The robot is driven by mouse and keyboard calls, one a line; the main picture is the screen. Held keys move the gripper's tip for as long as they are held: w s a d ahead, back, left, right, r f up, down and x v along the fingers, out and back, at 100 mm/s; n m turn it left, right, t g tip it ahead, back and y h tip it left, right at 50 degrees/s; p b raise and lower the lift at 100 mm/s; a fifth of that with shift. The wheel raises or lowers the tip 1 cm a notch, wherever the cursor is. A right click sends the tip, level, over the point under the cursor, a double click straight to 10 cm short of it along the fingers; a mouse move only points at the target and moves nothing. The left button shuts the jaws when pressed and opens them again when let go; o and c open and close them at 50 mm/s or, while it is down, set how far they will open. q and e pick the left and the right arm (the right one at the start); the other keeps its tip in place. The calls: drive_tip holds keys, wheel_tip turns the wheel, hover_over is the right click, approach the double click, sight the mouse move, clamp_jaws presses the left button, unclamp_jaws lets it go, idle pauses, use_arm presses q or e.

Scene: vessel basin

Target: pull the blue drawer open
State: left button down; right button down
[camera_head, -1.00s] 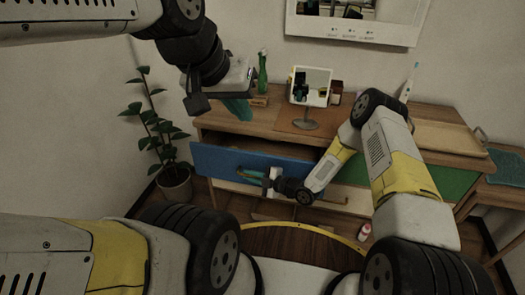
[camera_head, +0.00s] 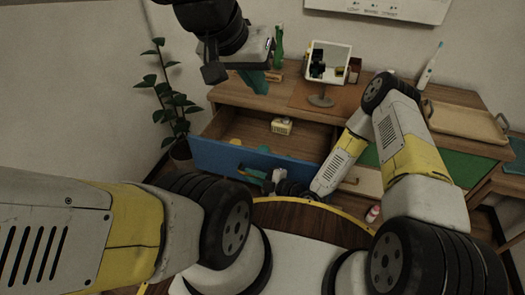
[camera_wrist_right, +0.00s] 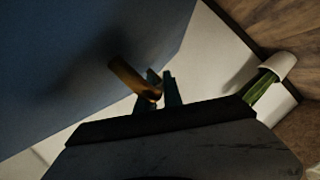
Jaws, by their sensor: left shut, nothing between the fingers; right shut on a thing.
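The blue drawer (camera_head: 215,156) stands well out from the wooden cabinet, and its inside shows from above. In the right wrist view the blue drawer front (camera_wrist_right: 75,60) fills the upper left. My right gripper (camera_head: 248,172) is at the drawer's front, shut on its brown bar handle; the handle (camera_wrist_right: 130,78) shows between the teal fingers (camera_wrist_right: 165,88) in the right wrist view. My left gripper (camera_head: 258,83) is shut and empty, above the left part of the cabinet top.
A small yellowish box (camera_head: 281,126) and other yellow items lie in the drawer. A mirror (camera_head: 327,64), a green bottle (camera_head: 279,45) and a tray (camera_head: 465,120) stand on the cabinet. A potted plant (camera_head: 172,105) is at the left, a small bottle (camera_head: 373,213) on the floor.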

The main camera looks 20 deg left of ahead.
drive_tip(key=c, duration=1.8)
unclamp_jaws()
drive_tip(key=shift+o, duration=0.2)
drive_tip(key=shift+d, duration=0.1)
drive_tip(key=v, duration=0.7)
drive_tip(key=shift+d, duration=0.35)
drive_tip(key=shift+s, duration=0.25)
